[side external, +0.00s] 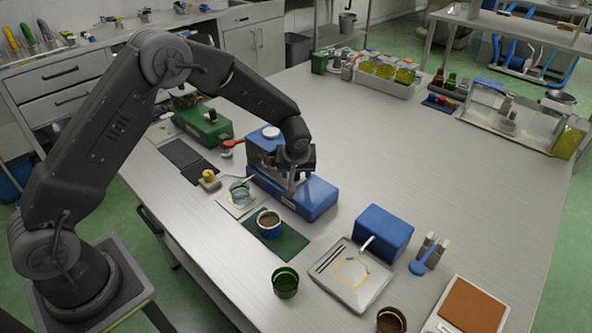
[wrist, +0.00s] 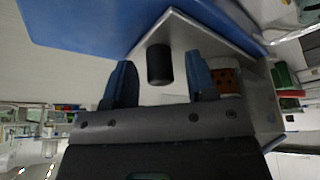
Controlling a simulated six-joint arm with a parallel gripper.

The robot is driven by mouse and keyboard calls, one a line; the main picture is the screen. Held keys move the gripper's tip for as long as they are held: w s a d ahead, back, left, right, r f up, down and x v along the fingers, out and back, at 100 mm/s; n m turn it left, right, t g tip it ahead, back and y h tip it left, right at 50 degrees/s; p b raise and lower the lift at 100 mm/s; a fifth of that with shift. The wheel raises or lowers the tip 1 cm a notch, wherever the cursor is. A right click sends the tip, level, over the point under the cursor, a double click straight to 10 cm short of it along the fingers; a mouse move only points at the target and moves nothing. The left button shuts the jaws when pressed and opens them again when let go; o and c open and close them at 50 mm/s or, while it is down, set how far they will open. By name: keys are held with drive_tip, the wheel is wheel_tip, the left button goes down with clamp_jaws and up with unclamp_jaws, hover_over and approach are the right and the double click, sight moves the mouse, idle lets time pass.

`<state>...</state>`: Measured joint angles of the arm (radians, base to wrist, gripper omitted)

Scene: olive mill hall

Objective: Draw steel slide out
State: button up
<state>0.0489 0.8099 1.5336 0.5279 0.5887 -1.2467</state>
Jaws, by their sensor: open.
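The blue machine (side external: 312,197) stands on the steel table, with a raised upper body at its back left. In the wrist view its blue side (wrist: 85,25) fills the top. The steel slide, as I take it, is the pale grey metal part (wrist: 195,42) beside it, with a short black cylindrical knob (wrist: 160,64). My gripper (wrist: 160,83) is open, and the knob shows between its two fingers with gaps on both sides. Whether they touch it I cannot tell. In the side view my gripper (side external: 296,176) hides the slide and knob.
A green machine (side external: 204,120) stands at the back left. A glass dish (side external: 240,192), a cup on a green mat (side external: 290,245), a green cup (side external: 285,282), a white tray (side external: 352,296) and a blue box (side external: 382,232) lie towards the front. The table's right middle is clear.

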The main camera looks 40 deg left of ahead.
clamp_jaws()
drive_tip(key=d, duration=1.1)
drive_tip(key=shift+d, duration=0.3)
drive_tip(key=shift+c, duration=1.4)
unclamp_jaws()
drive_tip(key=shift+o, duration=1.4)
drive_tip(key=v, duration=1.3)
drive_tip(key=shift+r, duration=0.35)
drive_tip(key=shift+s+d, duration=0.15)
